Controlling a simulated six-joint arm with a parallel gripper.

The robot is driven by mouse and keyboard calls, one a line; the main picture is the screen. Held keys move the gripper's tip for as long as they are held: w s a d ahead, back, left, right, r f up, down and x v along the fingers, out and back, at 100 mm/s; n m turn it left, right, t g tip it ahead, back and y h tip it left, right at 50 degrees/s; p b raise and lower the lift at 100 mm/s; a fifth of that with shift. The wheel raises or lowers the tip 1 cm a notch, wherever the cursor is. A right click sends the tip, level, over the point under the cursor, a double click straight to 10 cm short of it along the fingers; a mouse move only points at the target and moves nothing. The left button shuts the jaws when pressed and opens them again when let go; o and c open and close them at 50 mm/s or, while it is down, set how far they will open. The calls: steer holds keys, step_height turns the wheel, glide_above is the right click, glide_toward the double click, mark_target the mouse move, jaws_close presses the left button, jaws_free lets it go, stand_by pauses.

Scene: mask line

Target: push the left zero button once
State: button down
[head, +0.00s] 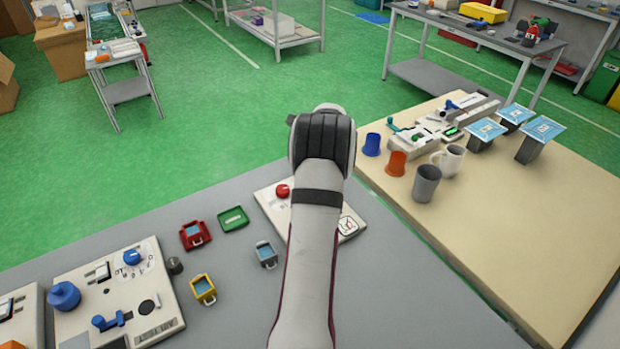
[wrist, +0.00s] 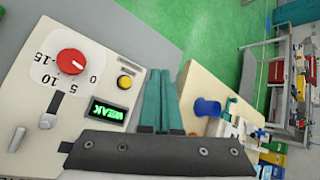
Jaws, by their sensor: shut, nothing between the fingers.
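In the wrist view a cream panel shows a red dial knob (wrist: 70,62), a round yellow button (wrist: 125,82) and a green lit display (wrist: 108,112) that appears to read WEAK. I cannot read a zero-button label. My gripper (wrist: 160,76) has its two teal fingers together, empty, beside the yellow button in the picture; their gap to the panel is unclear. In the head view my arm covers much of this panel (head: 266,196), and the gripper fingers are hidden. Another panel (head: 75,262), with blue knobs, lies at the left.
Small red (head: 195,235), yellow (head: 203,290) and grey (head: 266,254) containers and a green tray (head: 233,219) lie between the panels. A wooden table (head: 500,240) at right holds a blue cup (head: 372,145), an orange cup (head: 396,163), mugs and devices.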

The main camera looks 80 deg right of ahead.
steer(key=shift+f, duration=4.4)
steer(key=shift+f, duration=0.4)
steer(key=shift+f, duration=0.45)
steer(key=shift+r, duration=0.9)
steer(key=shift+r, duration=2.45)
steer(key=shift+w, duration=0.1)
